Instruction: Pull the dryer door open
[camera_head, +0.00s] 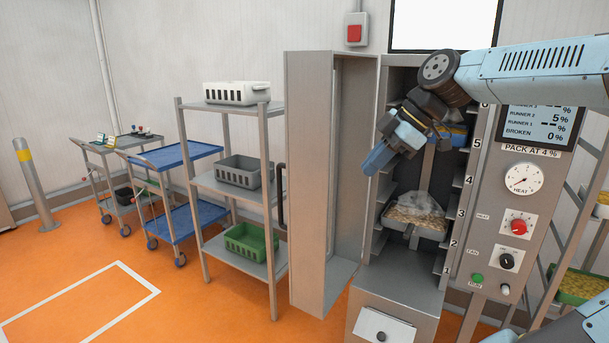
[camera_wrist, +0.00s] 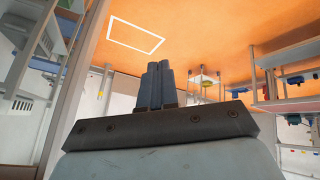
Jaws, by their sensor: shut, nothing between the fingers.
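The dryer door (camera_head: 312,190) is a tall grey panel that stands open, swung out to the left of the dryer cabinet (camera_head: 398,296). Its dark handle (camera_head: 281,196) is on the far left side of the door. My gripper (camera_head: 372,168) hangs in front of the open cabinet, to the right of the door and apart from the handle. The blue fingers are together and empty; they also show in the wrist view (camera_wrist: 158,68). Inside the dryer, a tray (camera_head: 417,218) holds yellowish pieces and a clear bag.
A control panel (camera_head: 517,200) with dials is right of the opening. A shelf rack (camera_head: 190,150) with white, grey and green bins stands left of the door. Blue (camera_head: 183,157) and grey carts stand further left. Orange floor (camera_head: 200,310) is clear in front.

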